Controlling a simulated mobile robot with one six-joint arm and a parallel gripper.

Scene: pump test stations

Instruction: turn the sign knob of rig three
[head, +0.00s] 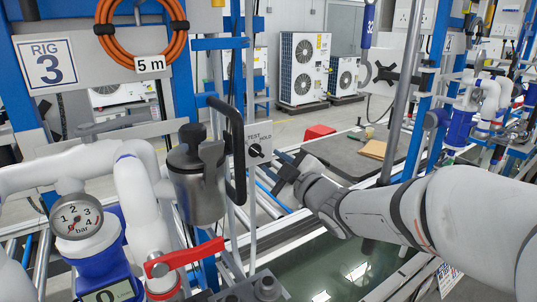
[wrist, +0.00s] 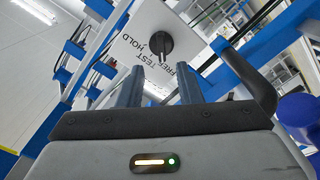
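The sign knob (head: 255,150) is a small black knob on a white plate (head: 260,133) on the blue frame of rig three. The words TEST and HOLD show on the plate. In the wrist view the knob (wrist: 160,43) is ahead of the fingers, and the plate (wrist: 135,35) looks tilted, with FREE, TEST and HOLD printed on it. I cannot tell which word the knob points to. My gripper (head: 279,168) is just right of and below the knob. In the wrist view my gripper (wrist: 160,78) is open, with nothing between its fingers and the knob beyond the tips.
A RIG 3 sign (head: 47,66) hangs at left. A dark grey canister (head: 197,178) with a black handle stands close left of the plate. A gauge (head: 75,216), white pipes and a red lever (head: 185,257) are in front. A dark mat (head: 352,153) lies behind my arm.

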